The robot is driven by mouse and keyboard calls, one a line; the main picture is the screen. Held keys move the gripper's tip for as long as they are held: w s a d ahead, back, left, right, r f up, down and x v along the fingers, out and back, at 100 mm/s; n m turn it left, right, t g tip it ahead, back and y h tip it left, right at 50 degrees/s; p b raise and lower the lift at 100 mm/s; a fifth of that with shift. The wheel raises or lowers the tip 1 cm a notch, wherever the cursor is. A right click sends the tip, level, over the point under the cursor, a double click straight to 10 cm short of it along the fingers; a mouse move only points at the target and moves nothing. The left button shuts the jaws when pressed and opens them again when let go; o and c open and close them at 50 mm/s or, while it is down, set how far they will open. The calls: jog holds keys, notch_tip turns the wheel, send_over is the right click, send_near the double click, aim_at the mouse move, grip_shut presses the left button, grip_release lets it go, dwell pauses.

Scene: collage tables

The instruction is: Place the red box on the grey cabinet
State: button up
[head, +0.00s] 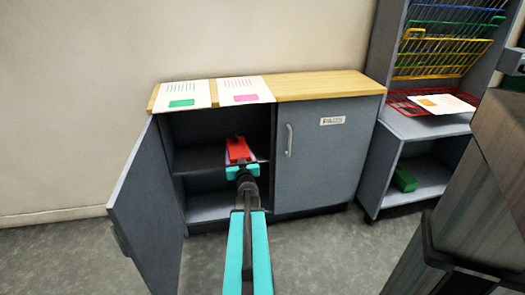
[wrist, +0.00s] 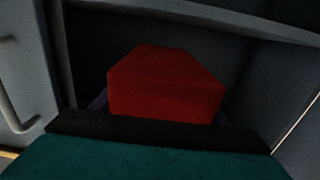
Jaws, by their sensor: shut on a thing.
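The red box (head: 238,149) is inside the open left half of the grey cabinet (head: 322,160), at about the height of its inner shelf (head: 195,159). My gripper (head: 241,166) reaches in from the front and is shut on the red box. In the wrist view the red box (wrist: 165,90) stands just beyond the dark edge of my gripper (wrist: 160,125). A little purple shows beside the box; I cannot tell what it belongs to. The fingertips and the box's underside are hidden, so I cannot tell whether it touches the shelf.
The left door (head: 150,210) stands open; the right door (head: 335,155) is shut. Sheets with a green patch (head: 182,92) and a pink patch (head: 240,87) lie on the wooden top (head: 325,84), whose right part is clear. A rack with wire trays (head: 440,55) stands at right.

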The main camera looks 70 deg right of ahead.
jog(key=shift+w, duration=0.1)
jog(key=shift+d, duration=0.1)
jog(key=w+d+b, duration=0.1)
jog(key=w+d, duration=0.2)
jog(key=w, duration=0.1)
jog(key=w+d+f+b, duration=0.1)
jog(key=w+d+b, duration=0.1)
jog(key=w+d, duration=0.1)
jog(key=w+d+b, duration=0.2)
jog(key=w+d, duration=0.1)
jog(key=w, duration=0.2)
jog(key=shift+w+d+f, duration=0.15)
jog(key=shift+w+f, duration=0.1)
jog(key=shift+w, duration=0.15)
dwell(0.5)
jog(key=shift+f+b, duration=1.1)
jog(key=shift+f, duration=0.65)
jog(key=shift+f, duration=0.2)
jog(key=o, duration=1.1)
jog(key=shift+r, duration=0.25)
